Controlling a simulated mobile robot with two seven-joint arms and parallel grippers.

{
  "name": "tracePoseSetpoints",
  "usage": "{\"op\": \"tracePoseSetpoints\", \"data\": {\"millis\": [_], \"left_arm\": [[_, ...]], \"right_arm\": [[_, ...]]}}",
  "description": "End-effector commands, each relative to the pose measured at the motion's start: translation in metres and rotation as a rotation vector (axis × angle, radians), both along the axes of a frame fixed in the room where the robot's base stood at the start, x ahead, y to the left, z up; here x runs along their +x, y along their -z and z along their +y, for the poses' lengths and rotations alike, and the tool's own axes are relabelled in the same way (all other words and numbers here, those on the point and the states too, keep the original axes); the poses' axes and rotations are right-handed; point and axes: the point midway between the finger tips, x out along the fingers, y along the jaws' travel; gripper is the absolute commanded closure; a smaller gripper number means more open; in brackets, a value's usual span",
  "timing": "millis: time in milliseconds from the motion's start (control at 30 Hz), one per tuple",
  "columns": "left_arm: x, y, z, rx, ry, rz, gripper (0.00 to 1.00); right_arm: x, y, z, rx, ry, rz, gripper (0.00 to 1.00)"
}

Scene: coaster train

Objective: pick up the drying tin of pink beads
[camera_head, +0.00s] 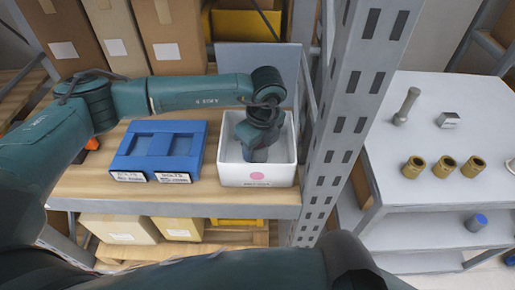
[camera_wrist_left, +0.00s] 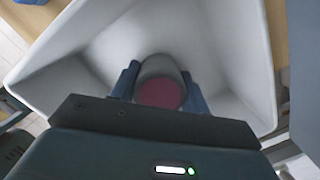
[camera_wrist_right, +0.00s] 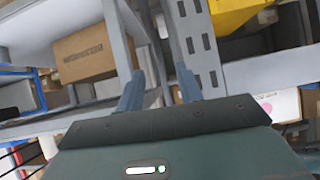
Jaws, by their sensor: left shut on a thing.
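The tin (camera_wrist_left: 160,72) is a grey cup-shaped container with dark pink contents, seen in the left wrist view. It is inside a white bin (camera_head: 257,178) with a pink dot on its front. My left gripper (camera_head: 262,135) reaches down into this bin, and its two fingers (camera_wrist_left: 160,88) are closed on either side of the tin. Whether the tin touches the bin's floor cannot be told. My right gripper (camera_wrist_right: 160,88) is open and empty in the right wrist view.
A blue two-part bin (camera_head: 160,143) labelled for bolts stands left of the white bin. A perforated grey post (camera_head: 340,125) rises to its right. A grey table (camera_head: 440,185) beyond carries several brass cups, a metal shaft and a small block. Cardboard boxes (camera_head: 172,38) stand behind.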

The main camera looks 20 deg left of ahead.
Motion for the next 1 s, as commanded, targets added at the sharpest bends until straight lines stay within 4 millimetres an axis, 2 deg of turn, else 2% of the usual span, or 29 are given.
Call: {"op": "tracePoseSetpoints", "data": {"millis": [133, 433, 800, 1000], "left_arm": [[0.0, -0.001, 0.0, 0.0, 0.0, -0.001, 0.79], [0.001, -0.007, 0.0, -0.001, 0.0, -0.003, 0.8], [0.001, -0.076, 0.0, -0.002, 0.001, -0.005, 0.8], [0.0, -0.098, 0.0, -0.001, 0.0, -0.002, 0.8]], "right_arm": [[0.0, 0.0, 0.0, 0.0, 0.0, 0.0, 0.64], [-0.001, 0.001, 0.0, 0.001, 0.0, 0.0, 0.64], [-0.001, 0.007, 0.004, 0.009, -0.007, -0.009, 0.64], [0.0, 0.002, 0.006, 0.013, -0.013, -0.024, 0.64]]}}
